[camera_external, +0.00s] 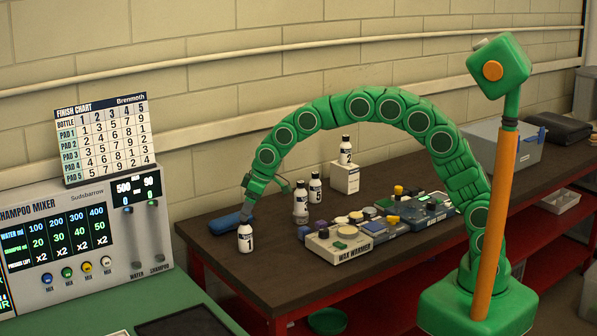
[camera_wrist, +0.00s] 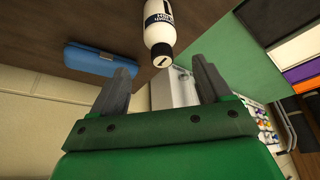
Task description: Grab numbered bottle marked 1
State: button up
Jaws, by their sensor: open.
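The bottle marked 1 (camera_external: 245,241) is white with a black cap and stands upright near the left front corner of the dark table (camera_external: 215,246). My gripper (camera_external: 246,214) is just above the bottle's cap, pointing down. In the wrist view the bottle (camera_wrist: 159,22) appears upside down, its cap (camera_wrist: 163,54) toward my gripper (camera_wrist: 165,74). The two grey fingers are apart and empty. The cap lies between their lines, just beyond the tips. I cannot tell whether anything touches.
A blue case (camera_external: 229,222) lies behind the bottle. The bottle marked 5 (camera_external: 315,190) and another bottle (camera_external: 300,203) stand to the right. One more bottle (camera_external: 346,152) is on a white box (camera_external: 345,178). The wax warmer (camera_external: 338,243) is further right. The shampoo mixer (camera_external: 90,235) is left.

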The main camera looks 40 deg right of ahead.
aim_at(242, 224)
jog(key=shift+s+x, duration=0.15)
jog(key=shift+x, duration=1.5)
jog(key=shift+s+x, duration=0.15)
jog(key=shift+x, duration=1.5)
jog(key=shift+d, duration=0.1)
jog(key=c, duration=1.2)
jog(key=shift+r, duration=0.1)
